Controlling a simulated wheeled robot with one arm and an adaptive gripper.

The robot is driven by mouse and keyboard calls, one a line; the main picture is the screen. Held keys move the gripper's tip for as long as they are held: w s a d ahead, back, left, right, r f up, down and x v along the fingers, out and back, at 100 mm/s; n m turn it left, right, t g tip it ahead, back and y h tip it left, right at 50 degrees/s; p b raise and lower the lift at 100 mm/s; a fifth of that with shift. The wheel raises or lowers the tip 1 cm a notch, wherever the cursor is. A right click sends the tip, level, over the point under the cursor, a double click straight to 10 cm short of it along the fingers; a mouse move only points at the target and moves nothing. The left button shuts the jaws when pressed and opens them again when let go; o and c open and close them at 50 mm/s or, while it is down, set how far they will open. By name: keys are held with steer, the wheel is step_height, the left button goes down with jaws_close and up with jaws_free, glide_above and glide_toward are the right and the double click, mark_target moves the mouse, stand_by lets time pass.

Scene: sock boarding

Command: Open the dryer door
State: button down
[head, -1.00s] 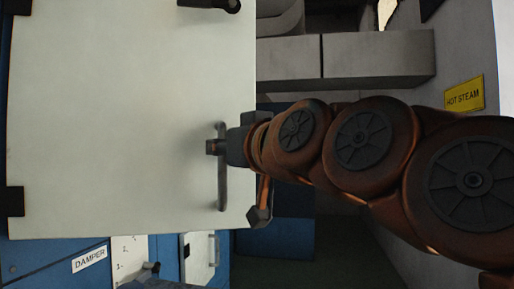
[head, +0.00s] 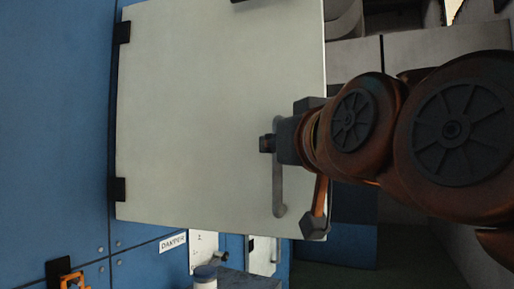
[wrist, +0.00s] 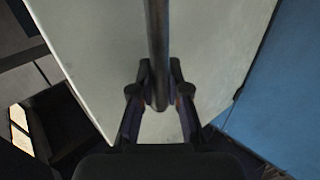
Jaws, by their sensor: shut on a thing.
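The dryer door (head: 190,110) is a pale panel with black hinges along its left edge in the head view. It appears to stand out at an angle from the blue dryer front (head: 55,130). Its grey bar handle (head: 279,190) is near the door's right edge. My gripper (head: 268,143) is shut on the handle's upper part. In the wrist view, the handle (wrist: 158,40) runs between the two fingers of my gripper (wrist: 160,85), with the door face (wrist: 100,50) behind. The dryer's opening is not visible.
An orange part on a black mount (head: 70,276) is at lower left. Grey blocky structures (head: 430,60) stand behind my arm at right.

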steer(key=shift+s+r, duration=0.15)
steer(key=shift+s, duration=0.05)
steer(key=c, duration=1.1)
jaws_free()
steer(key=shift+c, duration=0.2)
steer(key=shift+w, duration=0.1)
